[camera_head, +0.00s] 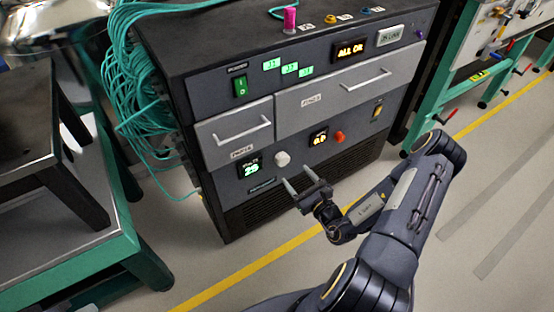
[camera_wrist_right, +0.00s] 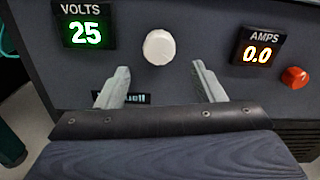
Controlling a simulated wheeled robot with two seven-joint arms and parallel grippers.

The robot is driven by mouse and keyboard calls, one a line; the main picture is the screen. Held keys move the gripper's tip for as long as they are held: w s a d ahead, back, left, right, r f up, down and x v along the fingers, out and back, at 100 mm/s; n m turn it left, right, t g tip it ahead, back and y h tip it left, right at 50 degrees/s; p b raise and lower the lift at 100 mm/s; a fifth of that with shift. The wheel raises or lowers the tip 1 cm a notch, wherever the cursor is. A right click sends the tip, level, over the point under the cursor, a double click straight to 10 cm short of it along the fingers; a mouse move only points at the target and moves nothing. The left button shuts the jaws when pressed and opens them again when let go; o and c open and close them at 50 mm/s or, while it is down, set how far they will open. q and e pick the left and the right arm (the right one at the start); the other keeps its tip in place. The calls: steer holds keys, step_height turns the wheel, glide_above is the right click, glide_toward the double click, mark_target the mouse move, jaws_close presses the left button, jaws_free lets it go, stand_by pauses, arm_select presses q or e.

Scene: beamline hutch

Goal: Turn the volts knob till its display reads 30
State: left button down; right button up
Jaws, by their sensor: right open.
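The volts knob (camera_head: 282,158) is a white round knob on the lower front panel of the dark cabinet. It shows large in the right wrist view (camera_wrist_right: 159,47). Left of it, the volts display (camera_wrist_right: 84,25) reads 25 in green; it also shows in the head view (camera_head: 250,168). My right gripper (camera_head: 298,180) is open and empty, just in front of and below the knob. In the right wrist view its two fingers (camera_wrist_right: 162,86) stand apart, with the knob beyond the gap and not touched. My left gripper is not in view.
An amps display (camera_wrist_right: 257,48) reading 0.0 and a red-orange knob (camera_wrist_right: 294,77) sit right of the volts knob. Drawers with bar handles (camera_head: 240,132) are above. A green-framed table (camera_head: 70,255) stands left, with teal cables (camera_head: 140,95) behind. Floor in front is clear.

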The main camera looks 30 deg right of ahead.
mark_target(285, 162)
steer(key=w, duration=0.2)
steer(key=w+b, duration=0.1)
steer(key=w, duration=0.4)
steer(key=shift+w+a+b, duration=0.25)
steer(key=shift+a+b, duration=0.05)
steer(key=shift+b, duration=0.05)
